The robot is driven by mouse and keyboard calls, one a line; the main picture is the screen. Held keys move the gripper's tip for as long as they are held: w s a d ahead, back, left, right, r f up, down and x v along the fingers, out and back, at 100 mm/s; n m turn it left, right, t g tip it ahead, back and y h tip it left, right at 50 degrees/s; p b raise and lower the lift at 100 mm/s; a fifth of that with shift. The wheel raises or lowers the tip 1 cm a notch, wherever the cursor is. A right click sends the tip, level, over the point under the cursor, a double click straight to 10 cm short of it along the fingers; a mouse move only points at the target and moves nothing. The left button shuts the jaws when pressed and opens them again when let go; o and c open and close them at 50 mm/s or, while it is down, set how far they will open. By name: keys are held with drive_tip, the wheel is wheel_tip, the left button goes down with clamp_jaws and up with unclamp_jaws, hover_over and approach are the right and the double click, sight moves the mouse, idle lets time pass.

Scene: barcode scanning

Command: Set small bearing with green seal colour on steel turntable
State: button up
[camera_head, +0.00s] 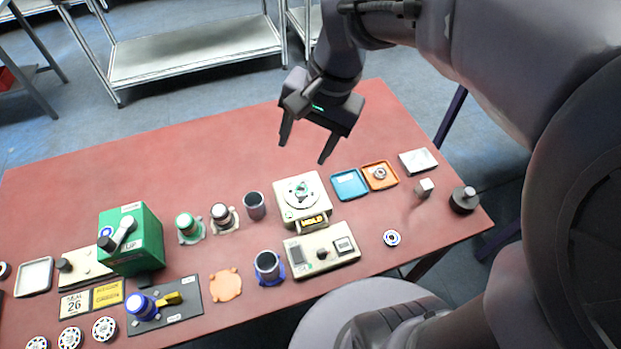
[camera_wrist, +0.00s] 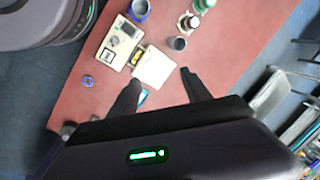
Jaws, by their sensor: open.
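The steel turntable (camera_head: 290,201) is a pale disc on a cream base with a yellow label, right of the table's middle. A small ring-like part with a greenish tint (camera_head: 301,187) appears to lie on the disc; it is too small to tell for sure that it is the green-seal bearing. My gripper (camera_head: 303,152) is open and empty, in the air above and behind the turntable. In the wrist view my gripper (camera_wrist: 160,77) has its fingers spread, with the turntable's base (camera_wrist: 152,66) beyond them; details on the disc are washed out.
A blue-ringed bearing (camera_head: 391,238) lies near the front edge. A blue tray (camera_head: 349,185) and an orange tray (camera_head: 368,186) with a small bearing stand right of the turntable. A device box (camera_head: 322,251), cups and a green press (camera_head: 131,240) stand nearby. The table's back strip is clear.

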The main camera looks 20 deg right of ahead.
drive_tip(key=s+a+r+n+t, duration=0.1)
drive_tip(key=s+a+n+t, duration=0.1)
drive_tip(key=s, duration=0.9)
drive_tip(key=shift+a+n+t, duration=0.3)
drive_tip(key=shift+n+t, duration=0.5)
drive_tip(key=shift+t, duration=0.1)
drive_tip(key=shift+s+r, duration=0.1)
